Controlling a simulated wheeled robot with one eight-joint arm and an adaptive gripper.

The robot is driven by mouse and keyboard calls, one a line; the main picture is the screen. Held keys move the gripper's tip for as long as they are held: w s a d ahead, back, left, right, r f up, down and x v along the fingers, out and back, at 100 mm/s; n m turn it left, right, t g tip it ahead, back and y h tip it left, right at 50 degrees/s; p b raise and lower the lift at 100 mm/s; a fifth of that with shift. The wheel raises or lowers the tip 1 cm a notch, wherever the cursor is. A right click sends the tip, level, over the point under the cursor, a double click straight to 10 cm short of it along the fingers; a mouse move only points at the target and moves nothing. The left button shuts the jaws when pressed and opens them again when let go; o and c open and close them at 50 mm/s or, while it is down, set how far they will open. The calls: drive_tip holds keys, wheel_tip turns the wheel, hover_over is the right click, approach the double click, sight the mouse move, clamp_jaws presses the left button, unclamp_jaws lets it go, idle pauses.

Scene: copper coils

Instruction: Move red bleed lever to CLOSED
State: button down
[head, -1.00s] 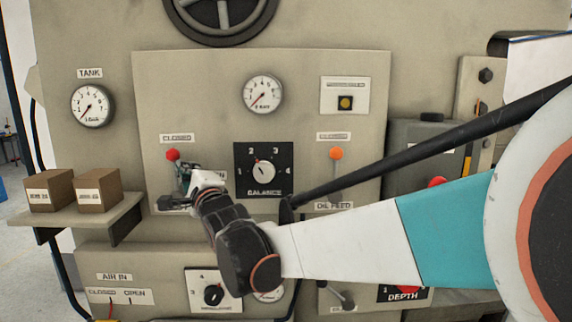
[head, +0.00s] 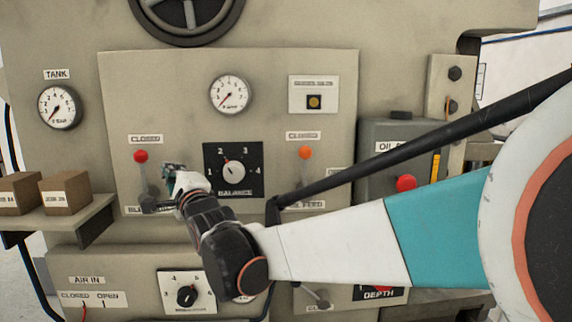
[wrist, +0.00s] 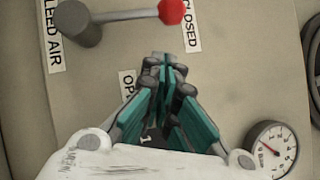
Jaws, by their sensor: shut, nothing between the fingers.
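The red bleed lever (head: 141,157) stands upright on the panel in the head view, its red knob at the top just under the CLOSED label (head: 145,139). In the wrist view the red knob (wrist: 172,11) lies beside the CLOSED label (wrist: 188,25), and the lever's pivot (wrist: 82,23) is by the BLEED AIR label (wrist: 54,35). My gripper (head: 170,168) is right of the lever in the head view. In the wrist view its teal fingers (wrist: 165,62) are together and empty, apart from the lever, partly covering the OPEN label (wrist: 127,88).
The balance dial (head: 233,169) and an orange-knobbed lever (head: 305,153) are right of my gripper. A shelf with two brown boxes (head: 66,193) juts out at the left. A gauge (wrist: 272,149) shows in the wrist view. A red button (head: 405,183) is at the right.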

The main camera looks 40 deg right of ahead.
drive_tip(key=s, duration=0.9)
drive_tip(key=shift+s+a, duration=0.25)
drive_tip(key=shift+s, duration=0.1)
drive_tip(key=shift+d, duration=0.1)
drive_tip(key=s+a+f+n+g+b, duration=0.1)
drive_tip(key=s+f+n+g+b, duration=0.3)
drive_tip(key=f, duration=1.3)
drive_tip(key=s+a+f+n+g+b, duration=0.1)
drive_tip(key=s+f+n+g+b, duration=0.3)
drive_tip(key=s+f+n+b, duration=0.6)
drive_tip(key=s+a+f+n+g+b, duration=0.1)
drive_tip(key=s+f+n+g+b, duration=0.4)
drive_tip(key=f+b, duration=0.6)
wheel_tip(320, 180, down, 13)
drive_tip(key=s+n, duration=0.2)
drive_tip(key=s, duration=0.1)
drive_tip(key=shift+f+n+y, duration=0.15)
drive_tip(key=shift+n+y, duration=0.25)
